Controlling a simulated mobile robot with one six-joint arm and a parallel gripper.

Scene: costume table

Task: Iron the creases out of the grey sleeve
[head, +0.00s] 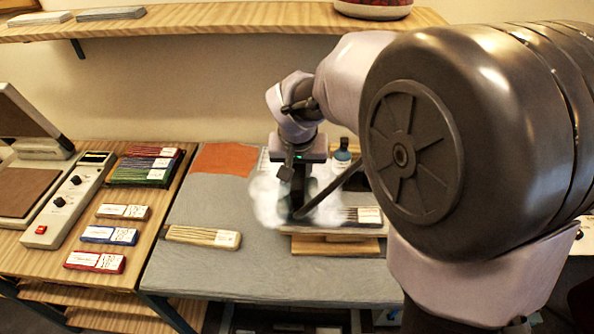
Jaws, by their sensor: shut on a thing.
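The grey sleeve (350,216) appears to be the dark, lined strip with a white label, lying on a wooden board (335,246) on the grey table. My gripper (297,168) points down above the left part of the board and is shut on a dark upright thing, which looks like the iron (298,198). White steam surrounds the iron's lower part. The steam and a dark slanting bar hide part of the sleeve, and I cannot tell whether the iron touches the cloth.
A tan labelled bundle (203,236) and a rust-red cloth (223,159) lie left of the board. A dark bottle with a blue label (342,156) stands behind it. A press machine (42,185) and several labelled bundles occupy the left wooden table. The grey table's front (230,275) is clear.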

